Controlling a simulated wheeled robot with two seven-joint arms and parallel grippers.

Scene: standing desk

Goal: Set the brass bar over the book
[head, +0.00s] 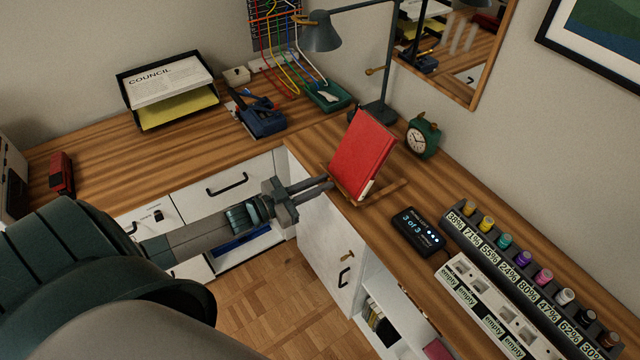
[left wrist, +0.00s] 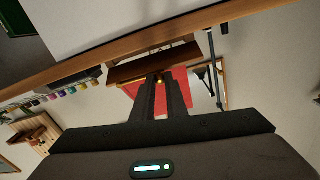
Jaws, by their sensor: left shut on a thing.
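The red book (head: 363,155) leans upright on a wooden stand (head: 388,194) on the desk's right wing. In the left wrist view the book (left wrist: 178,85) shows behind my fingers, with the stand's wooden underside (left wrist: 130,69) above it. My left gripper (head: 326,183) reaches in from the left to the stand's near left side, just off the desk edge. In the left wrist view its fingertips (left wrist: 160,80) are closed on a small brass-coloured piece (left wrist: 158,81), seemingly part of the brass bar. The rest of the bar is hidden or too small to make out. My right gripper is not in view.
A green alarm clock (head: 422,137) and a desk lamp (head: 381,112) stand behind the book. A black display box (head: 418,230) and a rack of coloured bottles (head: 530,270) lie to the right.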

